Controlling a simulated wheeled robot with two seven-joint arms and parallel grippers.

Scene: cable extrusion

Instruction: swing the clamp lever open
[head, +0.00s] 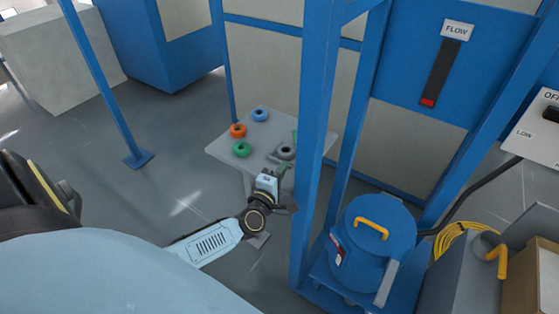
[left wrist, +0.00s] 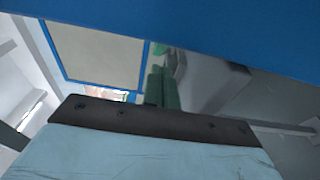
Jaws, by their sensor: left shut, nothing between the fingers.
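My left gripper (head: 281,170) reaches the near edge of a small grey table, beside a dark grey ring-shaped part (head: 285,152). I cannot tell whether they touch. In the left wrist view two green fingers (left wrist: 162,88) stand close together, shut and empty. I cannot identify the clamp lever with certainty. An orange bent handle (head: 497,258) sits on a grey part at the lower right, and a blue drum (head: 372,255) with an orange handle on its lid (head: 371,228) stands left of it. Both are apart from my gripper. My right gripper is not in view.
Blue, orange and green rings lie on the grey table (head: 222,151). A blue upright post (head: 315,130) stands just right of my left gripper and hides part of the table. A yellow cable coil (head: 455,239) lies at the right. Open floor (head: 180,190) lies left.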

